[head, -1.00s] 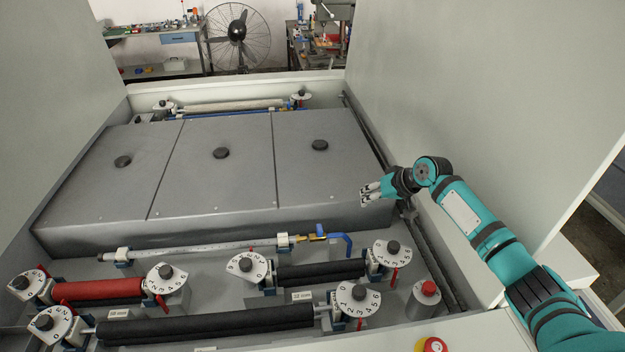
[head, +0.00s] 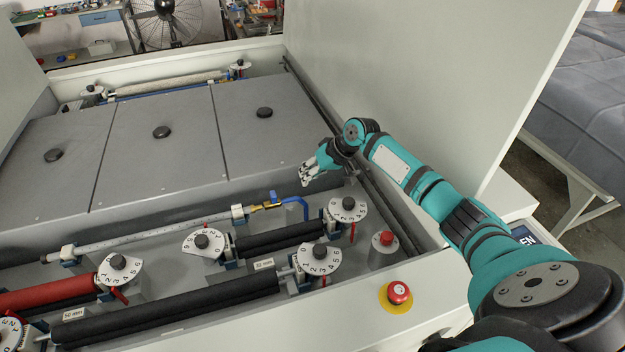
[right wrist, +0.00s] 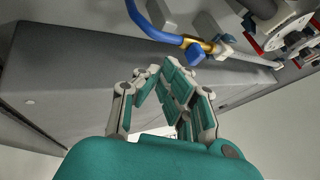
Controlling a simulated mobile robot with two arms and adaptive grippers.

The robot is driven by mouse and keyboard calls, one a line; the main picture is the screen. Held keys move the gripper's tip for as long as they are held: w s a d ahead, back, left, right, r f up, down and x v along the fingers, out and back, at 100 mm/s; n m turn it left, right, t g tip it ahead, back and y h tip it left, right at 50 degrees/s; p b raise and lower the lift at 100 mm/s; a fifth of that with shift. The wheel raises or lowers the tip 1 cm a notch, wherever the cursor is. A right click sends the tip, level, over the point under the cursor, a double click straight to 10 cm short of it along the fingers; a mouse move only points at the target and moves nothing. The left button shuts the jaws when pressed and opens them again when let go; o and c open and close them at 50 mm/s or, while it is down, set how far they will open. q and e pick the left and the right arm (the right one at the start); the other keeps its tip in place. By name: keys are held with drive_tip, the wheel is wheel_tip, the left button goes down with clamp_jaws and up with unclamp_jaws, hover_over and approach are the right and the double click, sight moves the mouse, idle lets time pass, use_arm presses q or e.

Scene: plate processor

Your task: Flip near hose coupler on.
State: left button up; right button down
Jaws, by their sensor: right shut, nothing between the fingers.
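The near hose coupler (head: 268,204) is a brass fitting with a small blue lever, at the right end of a pale spray tube (head: 150,235) in the head view. A bent blue hose (head: 299,203) leaves its right side. The coupler also shows at the top of the right wrist view (right wrist: 198,45), with its blue lever (right wrist: 194,54) beyond my fingertips. My right gripper (head: 307,178) is shut and empty, above and behind the coupler, apart from it, by the grey cover's right front corner. It also shows in the right wrist view (right wrist: 163,72). My left gripper is out of view.
Grey covers (head: 165,165) with black knobs fill the middle. Dark rollers (head: 180,296) with numbered dials (head: 319,257) lie in front. A red button (head: 386,239) and an emergency stop (head: 398,291) stand at right. A tall pale panel (head: 420,80) rises behind my right arm.

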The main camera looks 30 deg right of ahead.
sight(274, 191)
drive_tip(key=w+a+f+b, duration=0.1)
drive_tip(key=a+f+b, duration=0.1)
drive_tip(key=w+a+f+b, duration=0.2)
drive_tip(key=shift+w+a, duration=0.1)
drive_tip(key=shift+a, duration=0.1)
drive_tip(key=shift+w+a, duration=0.15)
drive_tip(key=shift+a, duration=0.55)
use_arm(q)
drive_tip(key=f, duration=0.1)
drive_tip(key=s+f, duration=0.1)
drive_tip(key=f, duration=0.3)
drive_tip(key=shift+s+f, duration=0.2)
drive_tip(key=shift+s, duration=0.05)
use_arm(e)
drive_tip(key=shift+w+a+r+p, duration=0.1)
drive_tip(key=shift+w+a+p, duration=0.15)
drive_tip(key=shift+a+p, duration=0.55)
drive_tip(key=shift+a+b, duration=0.3)
drive_tip(key=shift+a, duration=0.15)
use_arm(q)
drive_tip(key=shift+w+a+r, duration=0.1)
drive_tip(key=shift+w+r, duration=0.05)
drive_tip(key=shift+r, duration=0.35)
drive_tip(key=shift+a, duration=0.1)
use_arm(e)
drive_tip(key=shift+d, duration=0.1)
